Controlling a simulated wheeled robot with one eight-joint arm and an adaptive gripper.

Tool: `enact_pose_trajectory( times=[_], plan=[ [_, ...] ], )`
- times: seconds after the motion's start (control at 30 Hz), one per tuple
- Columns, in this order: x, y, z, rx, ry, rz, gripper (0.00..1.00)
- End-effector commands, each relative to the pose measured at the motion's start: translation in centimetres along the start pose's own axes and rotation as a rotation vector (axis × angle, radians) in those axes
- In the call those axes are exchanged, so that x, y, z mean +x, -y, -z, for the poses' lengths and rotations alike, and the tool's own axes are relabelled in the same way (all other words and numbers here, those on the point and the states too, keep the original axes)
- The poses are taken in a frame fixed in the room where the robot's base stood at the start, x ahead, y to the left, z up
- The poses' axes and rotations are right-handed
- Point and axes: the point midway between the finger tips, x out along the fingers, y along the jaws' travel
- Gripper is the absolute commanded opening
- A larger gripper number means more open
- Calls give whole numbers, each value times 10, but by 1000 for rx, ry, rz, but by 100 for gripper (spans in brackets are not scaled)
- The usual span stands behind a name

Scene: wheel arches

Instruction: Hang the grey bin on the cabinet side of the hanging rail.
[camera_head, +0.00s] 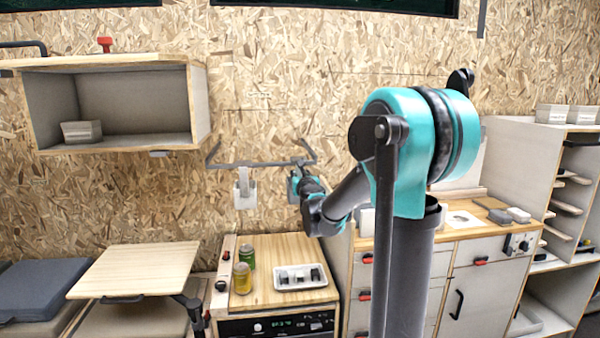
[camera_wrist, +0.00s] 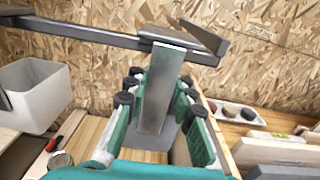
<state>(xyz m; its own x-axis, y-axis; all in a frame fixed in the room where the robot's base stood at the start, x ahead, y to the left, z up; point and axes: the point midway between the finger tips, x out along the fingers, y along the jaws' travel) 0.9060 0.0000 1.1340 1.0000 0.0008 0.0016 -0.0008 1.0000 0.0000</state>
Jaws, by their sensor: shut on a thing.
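My gripper (camera_head: 297,186) is at the right end of the dark hanging rail (camera_head: 255,164). In the wrist view my gripper (camera_wrist: 155,98) is shut on the upright back plate of the grey bin (camera_wrist: 162,85), with a finger on each side. The bin's lower part shows below the fingers. The plate's top edge overlaps the rail (camera_wrist: 85,33) near its right end bracket; I cannot tell whether it is hooked. In the head view the grey bin (camera_head: 292,189) is mostly hidden behind my gripper. A whitish bin (camera_head: 245,193) hangs left of it, apart from it.
An open wall cabinet (camera_head: 198,105) is at the upper left. Below the rail, a wooden counter (camera_head: 262,297) holds a white tray (camera_head: 301,284) and two cans (camera_head: 243,278). A drawer cabinet (camera_head: 440,290) stands at the right. The chipboard wall is close behind the rail.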

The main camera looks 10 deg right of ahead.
Motion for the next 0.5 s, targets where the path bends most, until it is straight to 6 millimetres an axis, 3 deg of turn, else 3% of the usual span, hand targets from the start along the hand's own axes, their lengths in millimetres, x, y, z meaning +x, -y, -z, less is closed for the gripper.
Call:
enact_pose_trajectory(
  times=[0.37, 0.4, 0.5],
  plan=[
    [0, 0, 2, 0, 0, 0, 0],
    [0, 0, 2, 0, 0, 0, 23],
    [0, 0, 2, 0, 0, 0, 36]
  ],
)
